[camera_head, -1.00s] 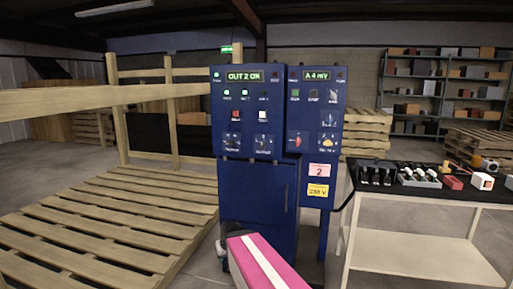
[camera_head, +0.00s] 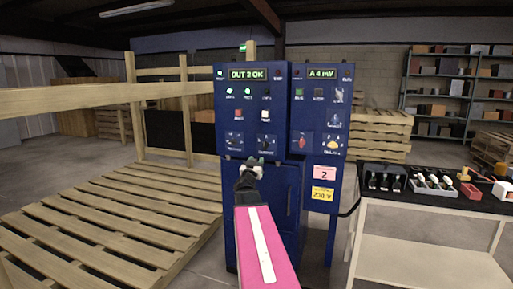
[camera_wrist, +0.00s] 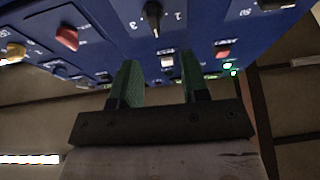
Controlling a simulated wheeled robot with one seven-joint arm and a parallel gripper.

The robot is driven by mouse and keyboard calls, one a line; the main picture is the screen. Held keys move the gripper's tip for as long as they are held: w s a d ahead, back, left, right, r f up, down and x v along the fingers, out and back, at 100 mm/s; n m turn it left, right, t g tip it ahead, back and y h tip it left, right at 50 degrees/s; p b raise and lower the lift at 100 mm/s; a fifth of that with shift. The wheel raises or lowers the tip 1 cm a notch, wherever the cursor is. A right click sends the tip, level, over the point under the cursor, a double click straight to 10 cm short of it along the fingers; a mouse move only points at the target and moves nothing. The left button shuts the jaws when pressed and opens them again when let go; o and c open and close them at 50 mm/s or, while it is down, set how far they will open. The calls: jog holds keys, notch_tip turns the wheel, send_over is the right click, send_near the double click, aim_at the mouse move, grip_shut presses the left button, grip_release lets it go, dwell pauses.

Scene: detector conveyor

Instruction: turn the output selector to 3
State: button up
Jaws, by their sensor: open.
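The output selector (camera_head: 266,141) is a small dark knob low on the left blue panel, under a white button. In the wrist view, where the panel appears upside down, the black knob (camera_wrist: 152,16) stands between a "3" on the left and a "1" on the right. Its white pointer end faces down in that picture, between those two numbers. The display (camera_head: 247,75) reads "OUT 2 OK". My gripper (camera_head: 254,163) is open and empty, just below the knob in the head view. In the wrist view its green-padded fingers (camera_wrist: 160,75) are apart, with the knob beyond them.
A second dark knob (camera_head: 234,140) sits left of the selector. A red knob (camera_head: 304,143) is on the right panel. A red button (camera_head: 238,115) and white button (camera_head: 265,115) are above. A table (camera_head: 430,203) with parts stands right; a pallet platform (camera_head: 120,215) lies left.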

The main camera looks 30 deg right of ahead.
aim_at(264, 146)
jog(key=shift+m+g+h, duration=0.3)
jog(key=shift+h, duration=0.1)
jog(key=x, duration=1.1)
jog(key=shift+s+d+r, duration=0.2)
jog(key=shift+r, duration=0.15)
jog(key=c, duration=0.6)
